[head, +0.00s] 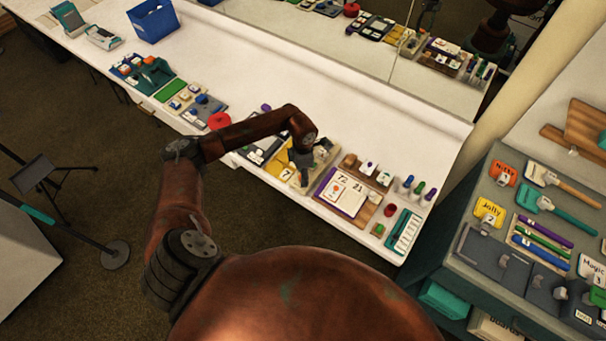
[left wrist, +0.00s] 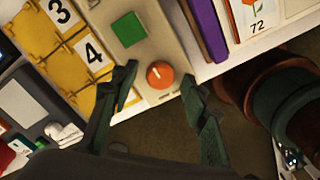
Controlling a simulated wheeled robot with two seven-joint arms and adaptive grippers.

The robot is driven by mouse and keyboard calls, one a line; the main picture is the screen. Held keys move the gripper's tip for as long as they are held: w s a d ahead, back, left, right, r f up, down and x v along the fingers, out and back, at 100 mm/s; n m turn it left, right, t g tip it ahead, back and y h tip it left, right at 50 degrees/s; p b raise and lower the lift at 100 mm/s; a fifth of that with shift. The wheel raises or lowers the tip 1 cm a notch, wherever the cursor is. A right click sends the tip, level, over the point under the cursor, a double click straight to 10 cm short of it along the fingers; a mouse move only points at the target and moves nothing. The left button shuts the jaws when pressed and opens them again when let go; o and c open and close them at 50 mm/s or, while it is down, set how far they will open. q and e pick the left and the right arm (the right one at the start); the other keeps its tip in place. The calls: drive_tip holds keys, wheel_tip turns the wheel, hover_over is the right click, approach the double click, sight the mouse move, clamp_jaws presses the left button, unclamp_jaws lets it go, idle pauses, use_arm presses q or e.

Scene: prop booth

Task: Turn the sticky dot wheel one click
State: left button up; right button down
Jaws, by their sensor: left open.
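The sticky dot wheel appears to be the small orange round knob (left wrist: 160,75) with a white mark, near the end of a beige board (left wrist: 166,40) in the left wrist view. A green square (left wrist: 128,29) sits on the same board. My left gripper (left wrist: 159,82) is open, with one dark finger on each side of the knob in that view; contact cannot be told. In the head view my left gripper (head: 302,162) is over the front part of the table, and the knob cannot be made out there. My right gripper is not in view.
A yellow rack with number cards (left wrist: 76,52) lies left of the board. A purple-edged flip book (head: 341,191) lies to its right. The white table (head: 235,82) has free room behind the row of props. A blue bin (head: 153,20) stands far left.

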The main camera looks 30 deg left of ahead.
use_arm(q)
drive_tip(key=shift+f, duration=0.15)
drive_tip(key=shift+c, duration=0.6)
clamp_jaws()
drive_tip(key=shift+n, duration=0.3)
drive_tip(key=n, duration=0.3)
drive_tip(key=shift+n, duration=0.4)
drive_tip(key=n+p, duration=0.1)
drive_tip(key=n, duration=0.6)
drive_tip(key=n+p, duration=0.1)
drive_tip(key=n, duration=0.1)
drive_tip(key=shift+r+n, duration=0.2)
drive_tip(key=shift+n, duration=0.2)
drive_tip(key=shift+w+n+p, duration=0.1)
drive_tip(key=shift+n+p, duration=0.7)
drive_tip(key=shift+n, duration=0.9)
